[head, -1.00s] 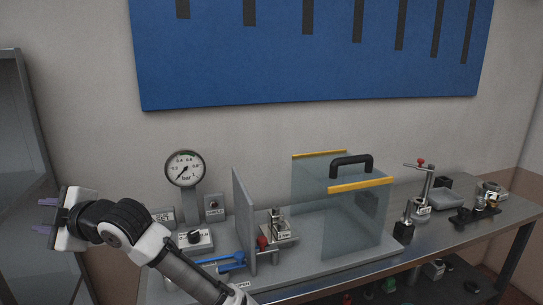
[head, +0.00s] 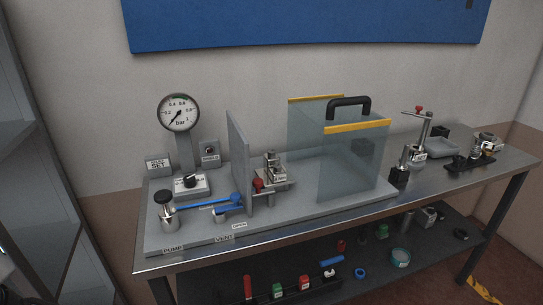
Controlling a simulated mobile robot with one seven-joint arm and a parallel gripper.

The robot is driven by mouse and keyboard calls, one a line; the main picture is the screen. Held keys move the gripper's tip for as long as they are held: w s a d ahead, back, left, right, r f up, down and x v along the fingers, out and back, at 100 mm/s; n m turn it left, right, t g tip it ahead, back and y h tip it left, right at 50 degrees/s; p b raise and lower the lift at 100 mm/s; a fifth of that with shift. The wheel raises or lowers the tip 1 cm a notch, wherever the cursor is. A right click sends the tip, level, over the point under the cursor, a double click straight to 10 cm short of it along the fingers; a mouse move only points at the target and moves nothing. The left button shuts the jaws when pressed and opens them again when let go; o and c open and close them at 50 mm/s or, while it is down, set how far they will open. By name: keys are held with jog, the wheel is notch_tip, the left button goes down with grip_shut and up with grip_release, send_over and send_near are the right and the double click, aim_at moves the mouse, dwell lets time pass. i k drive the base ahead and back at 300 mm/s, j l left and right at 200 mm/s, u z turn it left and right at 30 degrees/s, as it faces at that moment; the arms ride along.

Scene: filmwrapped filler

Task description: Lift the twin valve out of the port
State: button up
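I cannot make out for sure which part is the twin valve or which opening is the port. A small metal fixture (head: 272,167) stands upright behind the grey upright panel (head: 239,160), with a red fitting (head: 257,185) at its left. At the right of the bench, a black plate (head: 458,166) carries small metal parts (head: 476,152). A metal stand with a red-topped crossbar (head: 418,122) is left of that plate. My gripper is out of view.
A clear guard with yellow edges and a black handle (head: 348,105) stands mid-bench. At left are a gauge (head: 179,113), a knob box (head: 190,185), a pump (head: 165,210) and a blue lever (head: 205,204). The lower shelf (head: 420,250) holds several small items.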

aim_at(270, 179)
jog(key=i+l+u, duration=0.1)
jog(key=l+u, duration=0.15)
jog(key=u, duration=0.2)
jog(key=l+u, duration=0.25)
jog(key=u, duration=0.15)
jog(key=i+l+u, duration=0.1)
jog(key=l+u, duration=0.25)
jog(key=l, duration=0.7)
jog(key=l+u, duration=0.15)
jog(key=l, duration=0.9)
jog(key=k, duration=0.05)
